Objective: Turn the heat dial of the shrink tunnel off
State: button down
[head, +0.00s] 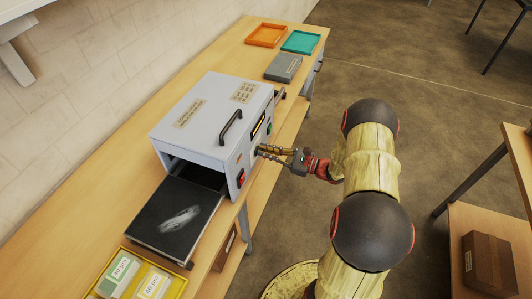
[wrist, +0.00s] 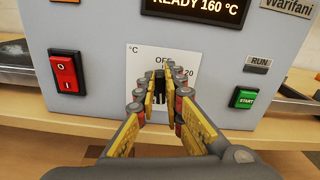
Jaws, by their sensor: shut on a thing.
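The shrink tunnel is a light grey box (head: 205,110) on the long wooden table in the head view. In the wrist view its front panel (wrist: 100,30) fills the upper part. A white scale plate (wrist: 140,58) there carries "°C", "OFF" and a partly covered number. My gripper (wrist: 160,95) is in front of this plate, its fingers shut on the dark heat dial (wrist: 160,101), which is mostly hidden between them. The pointer's setting cannot be read. In the head view my gripper (head: 260,150) reaches the tunnel's right-hand face.
A red rocker switch (wrist: 66,71) is left of the dial, and a green START button (wrist: 243,98) is right. The display (wrist: 195,8) reads "READY 160 °C". A dark conveyor bed (head: 175,217) and yellow tray (head: 127,252) are in front; orange (head: 266,35) and teal (head: 300,42) trays lie behind.

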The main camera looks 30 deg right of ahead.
jog(key=n+b, duration=0.5)
jog(key=n, duration=0.1)
jog(key=a+f+n+b, duration=0.1)
jog(key=n+b, duration=0.2)
jog(key=n, duration=0.1)
jog(key=shift+s+f+b, duration=0.1)
jog(key=shift+s+b, duration=0.2)
jog(key=shift+s, duration=0.05)
jog(key=n+b, duration=0.4)
jog(key=b, duration=0.1)
jog(key=shift+f+n+b, duration=0.3)
jog(key=shift+f+b, duration=0.05)
jog(key=shift+f, duration=0.05)
jog(key=shift+w+d+f+n+b, duration=0.2)
jog(key=shift+n+b, duration=1.3)
jog(key=shift+n, duration=1.75)
jog(key=shift+w+d+f+n+b, duration=0.15)
jog(key=shift+f+n+b, duration=0.2)
jog(key=shift+n+b, duration=2)
jog(key=shift+w+d+f+n+b, duration=0.2)
jog(key=shift+n+b, duration=0.45)
jog(key=shift+n, duration=3.45)
jog(key=shift+s, duration=0.15)
